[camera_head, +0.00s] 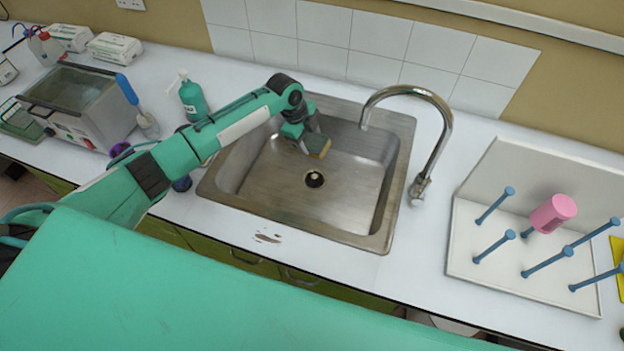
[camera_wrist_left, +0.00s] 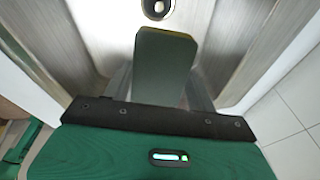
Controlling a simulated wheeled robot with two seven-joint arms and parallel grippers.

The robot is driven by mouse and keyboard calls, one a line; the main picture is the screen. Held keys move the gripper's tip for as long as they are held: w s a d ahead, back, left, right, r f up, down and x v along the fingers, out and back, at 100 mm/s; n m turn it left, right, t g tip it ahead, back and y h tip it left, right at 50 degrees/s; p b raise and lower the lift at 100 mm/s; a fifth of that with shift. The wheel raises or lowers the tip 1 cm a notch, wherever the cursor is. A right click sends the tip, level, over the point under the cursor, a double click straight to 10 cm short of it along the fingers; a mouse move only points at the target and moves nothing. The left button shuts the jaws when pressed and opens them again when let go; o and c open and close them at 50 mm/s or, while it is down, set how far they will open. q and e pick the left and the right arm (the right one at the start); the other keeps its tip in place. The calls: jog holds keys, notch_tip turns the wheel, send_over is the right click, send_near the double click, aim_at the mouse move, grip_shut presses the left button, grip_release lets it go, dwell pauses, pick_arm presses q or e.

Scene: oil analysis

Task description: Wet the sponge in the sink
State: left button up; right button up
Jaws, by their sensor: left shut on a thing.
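The metal sink (camera_head: 345,212) is set into the white counter, with a dark drain (camera_head: 314,179) in its floor. My left gripper (camera_head: 311,143) is inside the basin near the back left and is shut on the sponge (camera_head: 319,147). No water stream is visible. My right gripper is out of view.
A drying rack (camera_head: 462,238) with blue pegs and a pink cup (camera_head: 553,213) stands right of the sink. A green bottle (camera_head: 194,100) and a metal water bath (camera_head: 72,127) stand left of it. Tiled wall (camera_head: 378,38) rises behind.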

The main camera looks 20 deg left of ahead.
aim_at(314, 142)
pick_arm(q)
jog(key=shift+r, duration=0.15)
notch_tip(314, 142, up, 4)
jog(key=p, duration=0.3)
dwell(0.3)
dwell(0.7)
jog(key=shift+s+d+n, duration=0.1)
jog(key=shift+s+n, duration=0.35)
jog(key=shift+n, duration=0.05)
jog(key=s+r+n+y+b, duration=0.2)
jog(key=s+r+n+b, duration=0.1)
jog(key=s+n, duration=0.6)
jog(key=s+a+r+n+t+y+b, duration=0.1)
jog(key=s+r+n+y+b, duration=0.2)
jog(key=s+n, duration=0.7)
jog(key=shift+s+a+r+n+b, duration=0.3)
jog(key=shift+n+b, duration=0.05)
jog(key=shift+n, duration=0.05)
